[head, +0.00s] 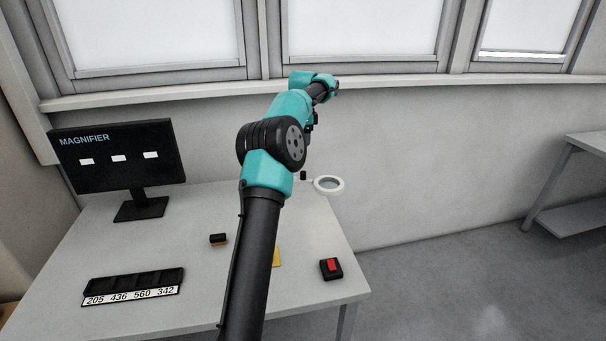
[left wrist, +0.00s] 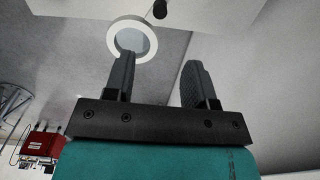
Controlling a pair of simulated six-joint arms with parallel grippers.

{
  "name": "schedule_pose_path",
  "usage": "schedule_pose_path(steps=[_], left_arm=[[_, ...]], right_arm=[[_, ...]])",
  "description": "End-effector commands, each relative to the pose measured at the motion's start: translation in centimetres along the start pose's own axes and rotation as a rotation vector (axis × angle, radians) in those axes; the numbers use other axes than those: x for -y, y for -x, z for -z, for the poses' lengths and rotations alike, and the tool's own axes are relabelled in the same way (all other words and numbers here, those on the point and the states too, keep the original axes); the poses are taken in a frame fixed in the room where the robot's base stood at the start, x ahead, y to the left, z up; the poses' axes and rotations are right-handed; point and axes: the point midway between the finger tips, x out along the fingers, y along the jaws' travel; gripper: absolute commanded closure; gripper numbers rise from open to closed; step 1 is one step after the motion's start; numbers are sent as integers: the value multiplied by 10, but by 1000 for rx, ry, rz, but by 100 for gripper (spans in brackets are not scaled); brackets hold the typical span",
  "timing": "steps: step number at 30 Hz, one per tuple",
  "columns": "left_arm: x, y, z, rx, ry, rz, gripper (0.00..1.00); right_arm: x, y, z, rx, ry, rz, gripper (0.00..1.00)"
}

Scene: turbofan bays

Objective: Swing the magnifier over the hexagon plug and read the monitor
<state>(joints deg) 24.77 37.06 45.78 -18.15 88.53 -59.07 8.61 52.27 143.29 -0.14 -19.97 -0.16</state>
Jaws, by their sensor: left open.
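The magnifier (head: 328,185), a white ring with a clear lens, is at the table's far right edge. It also shows in the left wrist view (left wrist: 111,40), beyond the fingers. My left gripper (left wrist: 158,65) is open, with nothing between its fingers, and apart from the ring. In the head view its fingers cannot be made out beyond my arm. The monitor (head: 100,178) stands at the back left; it reads "MAGNIFIER" above three white boxes with no legible content. I cannot identify a hexagon plug; a small dark block with a brown base (head: 218,239) lies mid-table. My right gripper is out of view.
A black slotted rack (head: 134,278) labelled 205, 436, 560, 342 lies at the front left. A red button on a black base (head: 331,268) sits at the right. A yellow item (head: 276,257) is partly hidden by my arm. A small black knob (head: 303,175) is near the ring.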

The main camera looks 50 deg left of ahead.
Motion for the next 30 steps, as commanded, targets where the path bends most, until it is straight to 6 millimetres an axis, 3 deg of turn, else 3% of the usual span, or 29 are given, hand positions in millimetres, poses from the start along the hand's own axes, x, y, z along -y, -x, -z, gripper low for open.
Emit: schedule_pose_path(steps=[21,30], left_arm=[[0,-122,0,1,0,-2,49],[0,-146,0,-1,0,1,49]], right_arm=[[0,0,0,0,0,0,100],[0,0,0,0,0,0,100]])
